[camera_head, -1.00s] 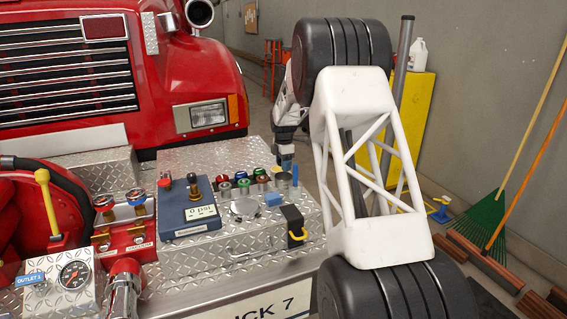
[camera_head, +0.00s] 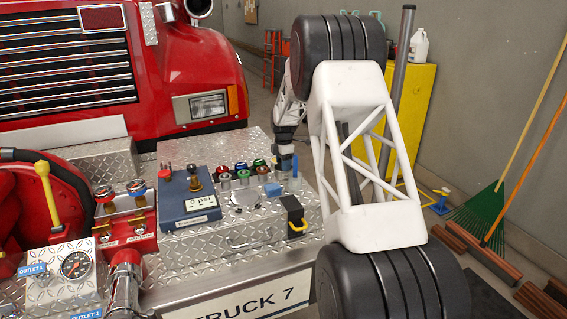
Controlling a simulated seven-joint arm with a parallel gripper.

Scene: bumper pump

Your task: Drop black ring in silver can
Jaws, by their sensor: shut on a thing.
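My gripper (camera_head: 286,157) is small in view, at the far right end of the diamond-plate bumper. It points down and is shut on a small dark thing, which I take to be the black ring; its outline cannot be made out. The silver can (camera_head: 285,176) stands on the bumper right below the fingers, partly covered by them. I cannot tell whether the ring is above its rim or inside it.
Silver outlets with red and green caps (camera_head: 242,176) stand left of the gripper. A blue block (camera_head: 273,189) lies in front of the can. A yellow cabinet (camera_head: 415,110) stands behind my arm.

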